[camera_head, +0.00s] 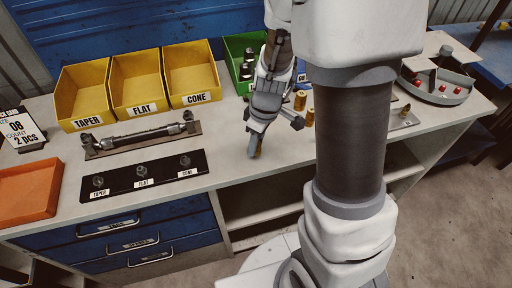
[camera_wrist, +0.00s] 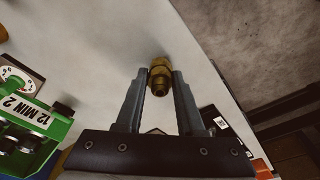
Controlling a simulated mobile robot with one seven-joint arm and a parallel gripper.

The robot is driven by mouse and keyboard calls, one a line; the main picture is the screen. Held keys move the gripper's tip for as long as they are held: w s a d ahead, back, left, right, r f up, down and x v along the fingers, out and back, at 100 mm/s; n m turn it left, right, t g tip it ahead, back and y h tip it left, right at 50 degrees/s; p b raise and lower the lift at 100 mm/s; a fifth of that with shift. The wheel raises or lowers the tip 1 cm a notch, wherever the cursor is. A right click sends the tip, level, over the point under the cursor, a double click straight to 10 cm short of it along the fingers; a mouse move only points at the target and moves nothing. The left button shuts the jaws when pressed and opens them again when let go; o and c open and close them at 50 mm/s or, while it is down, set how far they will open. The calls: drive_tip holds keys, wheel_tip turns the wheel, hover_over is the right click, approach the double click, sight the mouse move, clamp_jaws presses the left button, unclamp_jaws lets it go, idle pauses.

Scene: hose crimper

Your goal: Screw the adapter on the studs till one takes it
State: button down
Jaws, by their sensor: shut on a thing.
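My gripper (camera_head: 256,150) is shut on a brass adapter (camera_wrist: 159,76), which sits between the fingertips in the wrist view. In the head view only a bit of the adapter shows under the fingers, over the bench top. Whether it touches the bench I cannot tell. The black stud plate lies to the left of my gripper, apart from it. It bears three upright studs: the TAPER stud (camera_head: 98,182), the FLAT stud (camera_head: 142,171) and the CONE stud (camera_head: 185,161). No adapter shows on any of them.
Behind the plate lies a grey tray (camera_head: 100,151) with a hose. Yellow bins TAPER (camera_head: 84,124), FLAT (camera_head: 139,110) and CONE (camera_head: 195,99) stand at the back. An orange tray (camera_head: 30,190) lies at left. Brass pieces (camera_head: 300,101) stand right of my gripper. Bare bench lies between plate and gripper.

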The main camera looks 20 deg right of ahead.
drive_tip(key=shift+r+p, duration=1.6)
drive_tip(key=shift+r, duration=1.1)
